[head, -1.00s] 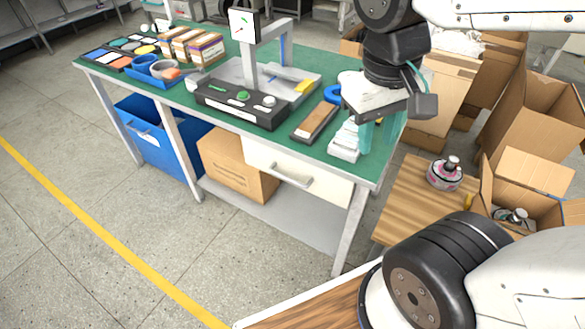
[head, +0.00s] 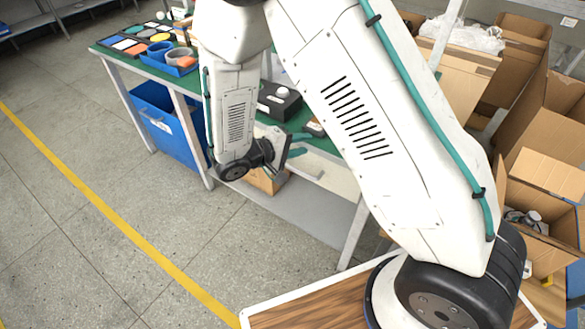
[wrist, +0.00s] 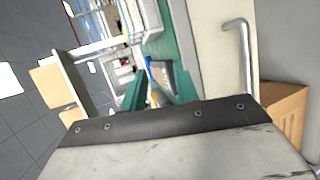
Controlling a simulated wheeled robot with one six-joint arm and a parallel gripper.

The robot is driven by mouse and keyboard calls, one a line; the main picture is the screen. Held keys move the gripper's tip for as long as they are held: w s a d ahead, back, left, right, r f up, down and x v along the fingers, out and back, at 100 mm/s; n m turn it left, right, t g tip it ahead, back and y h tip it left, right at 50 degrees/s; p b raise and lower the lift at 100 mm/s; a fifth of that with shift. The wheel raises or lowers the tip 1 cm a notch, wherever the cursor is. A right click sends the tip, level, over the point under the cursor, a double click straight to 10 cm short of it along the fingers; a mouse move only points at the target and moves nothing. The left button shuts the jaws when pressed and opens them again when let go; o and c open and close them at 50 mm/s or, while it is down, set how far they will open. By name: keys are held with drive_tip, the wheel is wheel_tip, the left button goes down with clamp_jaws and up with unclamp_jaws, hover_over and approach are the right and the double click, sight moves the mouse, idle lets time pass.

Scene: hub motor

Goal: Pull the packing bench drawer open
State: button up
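The packing bench (head: 112,52) has a green top and pale legs. Its cream drawer front (head: 343,181) shows partly behind my arm in the head view; it appears flush under the top. In the wrist view the drawer front (wrist: 212,45) stands upright, with its silver bar handle (wrist: 246,60) to the right of my fingers. My gripper (head: 299,145) is in front of the bench near the drawer, its teal fingers apart. In the wrist view my gripper (wrist: 160,88) is open and empty, and the handle is outside the gap between the fingers.
A cardboard box (head: 262,181) sits on the shelf below the drawer, and a blue bin (head: 165,125) stands left of it. Open cardboard boxes (head: 545,165) stand at the right. The floor (head: 150,210) in front of the bench is clear.

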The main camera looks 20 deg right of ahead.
sight(292, 169)
drive_tip(key=w+a+f+n+t+y, duration=0.1)
drive_tip(key=a+f+n+t, duration=0.4)
drive_tip(key=f, duration=0.9)
drive_tip(key=shift+m+t, duration=0.4)
drive_tip(key=shift+m, duration=0.2)
drive_tip(key=x, duration=0.7)
drive_tip(key=shift+w+a+f, duration=0.1)
drive_tip(key=shift+w+a, duration=0.15)
drive_tip(key=shift+w, duration=0.1)
clamp_jaws()
